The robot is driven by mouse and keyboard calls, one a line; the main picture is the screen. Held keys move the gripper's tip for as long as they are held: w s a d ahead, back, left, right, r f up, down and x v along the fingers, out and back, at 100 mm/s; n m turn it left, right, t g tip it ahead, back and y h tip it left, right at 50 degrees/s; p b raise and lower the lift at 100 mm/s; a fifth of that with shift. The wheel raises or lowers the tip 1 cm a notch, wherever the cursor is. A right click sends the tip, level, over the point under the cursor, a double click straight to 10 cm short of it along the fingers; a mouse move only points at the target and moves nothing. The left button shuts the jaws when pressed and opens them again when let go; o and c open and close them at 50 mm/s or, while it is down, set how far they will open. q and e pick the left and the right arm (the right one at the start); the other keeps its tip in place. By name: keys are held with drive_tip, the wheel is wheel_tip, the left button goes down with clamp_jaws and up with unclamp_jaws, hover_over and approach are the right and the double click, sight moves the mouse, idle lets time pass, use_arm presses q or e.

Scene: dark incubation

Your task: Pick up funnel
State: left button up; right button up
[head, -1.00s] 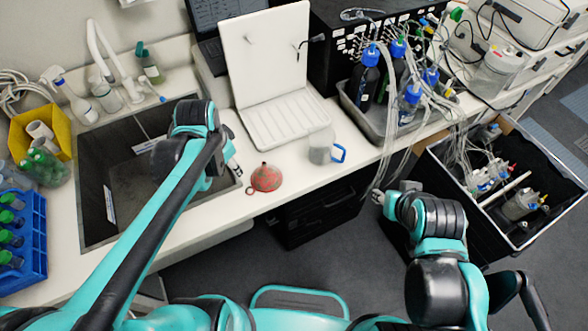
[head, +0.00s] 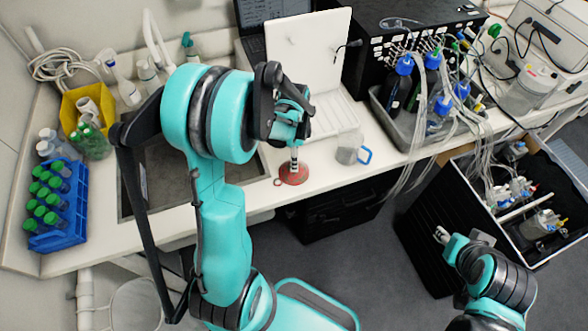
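The red funnel (head: 289,179) stands wide side down on the white bench near its front edge. My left gripper (head: 294,168) points down from above, with its fingertips at the top of the funnel. The fingers overlap the spout in the picture, so the spout is hidden and I cannot tell whether they are closed on it. My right gripper (head: 441,235) is low at the right, in front of the bench and away from the funnel. Its fingers are too small to tell open from shut.
A clear beaker with a blue handle (head: 351,150) stands just right of the funnel. A white drying rack (head: 338,112) is behind it. A dark sink (head: 170,178) lies to the left. A blue rack (head: 62,228) holds green-capped bottles. A tray of tubed bottles stands at the right.

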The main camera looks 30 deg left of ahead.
use_arm(q)
drive_tip(key=shift+f, duration=0.7)
clamp_jaws()
